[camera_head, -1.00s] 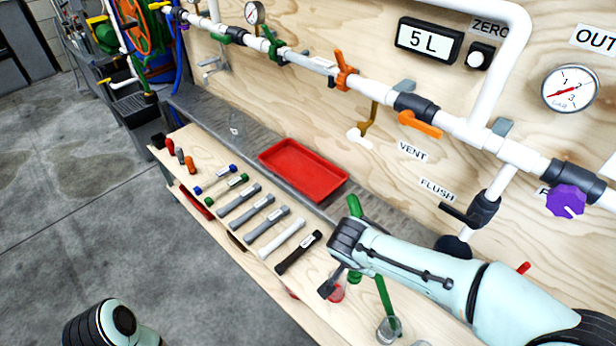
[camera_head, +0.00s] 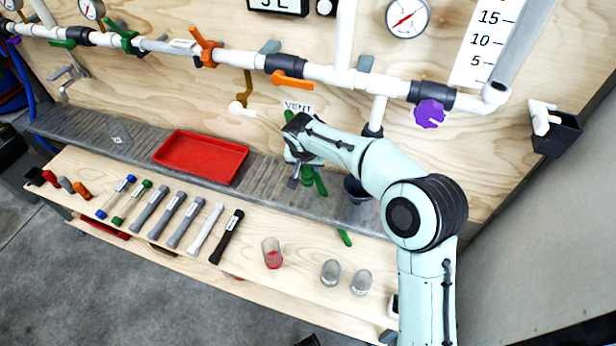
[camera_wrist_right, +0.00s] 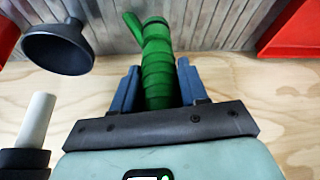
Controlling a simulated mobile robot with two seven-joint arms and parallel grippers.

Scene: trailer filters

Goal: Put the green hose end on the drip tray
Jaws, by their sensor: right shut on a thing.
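My right gripper (camera_head: 294,179) is shut on a green hose (camera_head: 308,176), over the grey ribbed shelf in front of the panel. In the right wrist view the segmented green hose (camera_wrist_right: 157,62) runs up from between the blue-grey fingers (camera_wrist_right: 155,88) and bends at its top. Part of the hose is hidden by the gripper. The red drip tray (camera_head: 243,160) lies on the shelf to the left of the gripper, apart from it; its inside looks empty. A red surface with a rim, likely this tray (camera_wrist_right: 285,45), shows at the right wrist view's upper right. My left gripper is not in view.
Several tools lie in a row on the wooden bench, ending with a black one (camera_head: 227,236). A beaker with red liquid (camera_head: 272,253) and two clear glasses (camera_head: 330,272) stand front right. A short green piece (camera_head: 344,238) lies near the shelf edge. An orange handle (camera_head: 292,81) projects above.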

